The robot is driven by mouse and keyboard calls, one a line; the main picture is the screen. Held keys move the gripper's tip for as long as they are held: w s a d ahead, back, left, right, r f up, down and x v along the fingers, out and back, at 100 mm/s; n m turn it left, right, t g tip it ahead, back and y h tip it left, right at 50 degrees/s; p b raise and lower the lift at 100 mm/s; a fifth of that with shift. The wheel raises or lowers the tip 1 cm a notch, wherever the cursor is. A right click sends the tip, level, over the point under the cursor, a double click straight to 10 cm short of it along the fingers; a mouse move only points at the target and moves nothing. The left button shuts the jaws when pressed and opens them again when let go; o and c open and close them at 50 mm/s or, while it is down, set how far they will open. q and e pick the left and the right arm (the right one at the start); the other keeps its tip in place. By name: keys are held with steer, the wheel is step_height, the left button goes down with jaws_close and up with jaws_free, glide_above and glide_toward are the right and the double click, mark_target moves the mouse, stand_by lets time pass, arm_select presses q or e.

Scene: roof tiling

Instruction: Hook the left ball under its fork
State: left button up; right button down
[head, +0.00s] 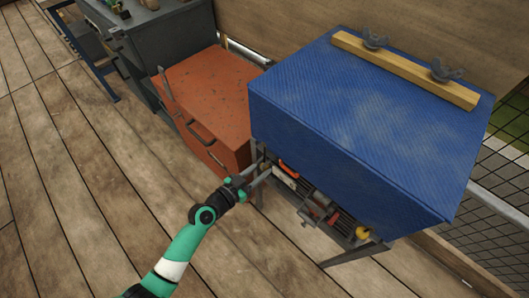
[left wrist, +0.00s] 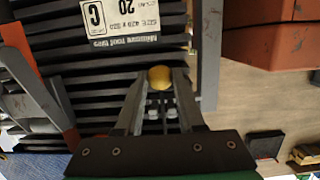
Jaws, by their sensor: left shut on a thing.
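My left gripper (head: 265,172) is beside the near-left corner of the blue-covered stand, just below the cover's edge. In the left wrist view my left gripper (left wrist: 160,80) is shut on a small yellow-gold ball (left wrist: 160,77) between its fingertips. This ball is hidden in the head view. Another yellow ball (head: 362,232) hangs below the cover's front edge at the right. The blue cover (head: 375,110) lies over the stand. I cannot make out a fork in either view. My right gripper is not in view.
A stack of dark roof tiles (left wrist: 105,60) with a white label fills the left of the wrist view. A red-orange chest (head: 213,90) stands close left of the stand. A wooden batten (head: 405,70) with two wing nuts lies on the cover. Deck boards at left are clear.

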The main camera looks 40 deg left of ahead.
arm_select(q)
steer(key=shift+r+p, duration=0.4)
steer(key=shift+r, duration=0.2)
steer(key=o, duration=1.5)
steer(key=shift+s, duration=0.1)
steer(key=shift+s+a+f+b, duration=0.15)
steer(key=shift+s+b, duration=0.1)
steer(key=shift+s, duration=0.9)
steer(key=shift+s+d+f+b, duration=0.15)
steer(key=shift+s+b, duration=0.1)
steer(key=shift+s, duration=0.85)
steer(key=shift+s+a+f+b, duration=0.15)
steer(key=shift+s+b, duration=0.1)
steer(key=shift+s, duration=0.9)
